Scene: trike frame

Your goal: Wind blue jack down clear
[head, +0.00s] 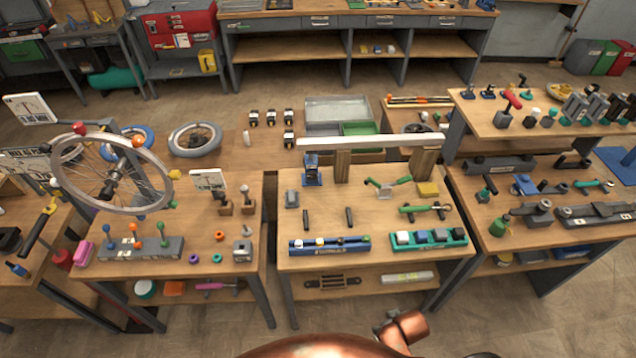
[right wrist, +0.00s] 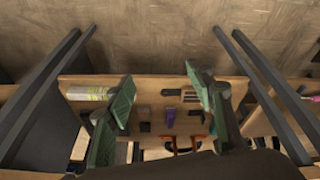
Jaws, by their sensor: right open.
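The blue jack (head: 312,172) stands upright on the middle table (head: 300,218), with a dark upper part. It is beneath the left part of a long white beam (head: 380,140). Whether its top touches the beam cannot be told from here. Two wooden blocks stand under the beam, the left block (head: 342,165) and the right block (head: 424,166). My right gripper (right wrist: 165,108) is open in the right wrist view, with dark green fingers apart and nothing held. It is in front of the middle table's lower shelf, away from the jack. My left gripper is not in view.
A blue tray (head: 330,246) and a green tray (head: 428,239) lie along the front edge. Green-handled tools (head: 388,184) and a yellow block (head: 427,189) lie to the jack's right. A spoked wheel (head: 110,172) stands above the left table. Floor is clear in front.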

